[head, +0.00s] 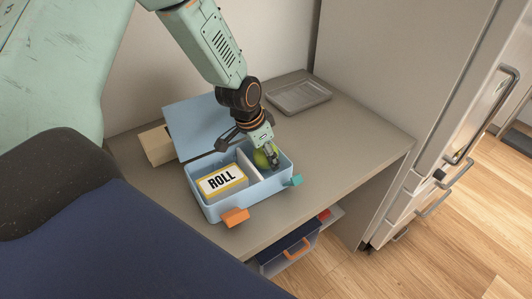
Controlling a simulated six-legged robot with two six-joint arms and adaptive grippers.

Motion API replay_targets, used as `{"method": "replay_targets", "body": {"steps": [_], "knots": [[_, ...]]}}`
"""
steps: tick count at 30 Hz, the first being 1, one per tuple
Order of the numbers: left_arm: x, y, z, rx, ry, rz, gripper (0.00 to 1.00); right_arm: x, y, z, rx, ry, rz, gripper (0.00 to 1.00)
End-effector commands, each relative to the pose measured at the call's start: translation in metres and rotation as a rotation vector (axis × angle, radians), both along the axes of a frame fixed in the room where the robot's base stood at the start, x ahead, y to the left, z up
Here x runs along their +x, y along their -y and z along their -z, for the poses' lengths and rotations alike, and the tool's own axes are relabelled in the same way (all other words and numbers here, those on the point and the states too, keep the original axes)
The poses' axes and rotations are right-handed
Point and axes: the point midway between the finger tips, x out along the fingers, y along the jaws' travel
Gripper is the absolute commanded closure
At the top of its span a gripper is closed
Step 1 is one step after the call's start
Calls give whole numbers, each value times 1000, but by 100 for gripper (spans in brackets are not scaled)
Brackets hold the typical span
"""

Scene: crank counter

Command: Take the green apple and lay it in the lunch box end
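The green apple (261,159) is at the right end compartment of the open light blue lunch box (213,212), beside a white divider (248,166). My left gripper (270,158) points down over that compartment. A fingertip is against or just in front of the apple and covers part of it. The far finger is hidden, so I cannot tell whether the gripper grips the apple. I cannot tell whether the apple touches the box floor. My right gripper is not in view.
A box marked ROLL (221,180) fills the left compartment. The raised lid (200,125) stands behind. Orange (235,217) and teal (293,181) latches stick out. A grey tray (298,96) lies at the back of the counter (345,140). The counter's right side is clear.

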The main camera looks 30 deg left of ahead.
Motion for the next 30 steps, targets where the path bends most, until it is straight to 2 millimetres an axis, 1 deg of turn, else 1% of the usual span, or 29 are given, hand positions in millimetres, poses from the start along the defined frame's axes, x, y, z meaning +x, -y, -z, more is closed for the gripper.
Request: {"method": "replay_targets", "body": {"steps": [1, 3, 12, 13, 22, 30], "knots": [[0, 0, 6, 0, 1, 0, 77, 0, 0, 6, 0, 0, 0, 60], [0, 0, 8, 0, 1, 0, 77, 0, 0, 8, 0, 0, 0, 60], [0, 0, 8, 0, 1, 0, 77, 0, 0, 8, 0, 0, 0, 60], [0, 0, 8, 0, 1, 0, 39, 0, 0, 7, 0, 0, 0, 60], [0, 0, 8, 0, 0, 0, 15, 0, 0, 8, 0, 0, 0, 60], [0, 0, 8, 0, 0, 0, 15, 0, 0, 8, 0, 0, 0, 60]]}}
